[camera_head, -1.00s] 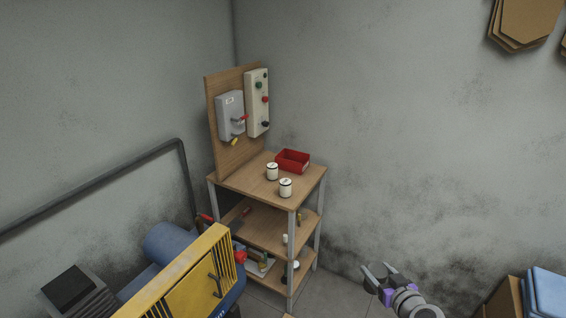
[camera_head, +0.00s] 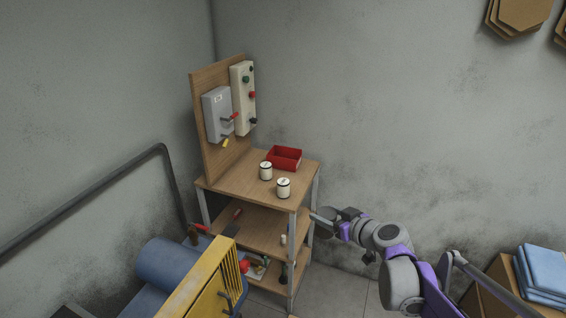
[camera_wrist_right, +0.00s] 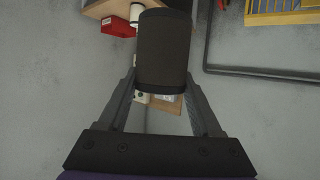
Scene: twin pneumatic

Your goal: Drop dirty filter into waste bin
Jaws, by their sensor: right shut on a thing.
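My right gripper (camera_wrist_right: 160,85) is shut on a dark, nearly black cylinder, the dirty filter (camera_wrist_right: 162,50), in the right wrist view. It holds the filter between its two fingers, clear of any surface. In the head view my right gripper (camera_head: 328,219) is in front of the right side of the wooden shelf stand; the filter cannot be clearly told apart there. No waste bin can be made out for certain in either view. My left gripper is not in view.
The wooden shelf stand (camera_head: 227,183) bears two white canisters (camera_head: 283,188) (camera_head: 265,171) and a red open tray (camera_head: 285,157). A yellow-framed blue machine (camera_head: 205,285) stands at the lower left. Blue folded cloths (camera_head: 540,272) lie on a box at right. Floor shows between.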

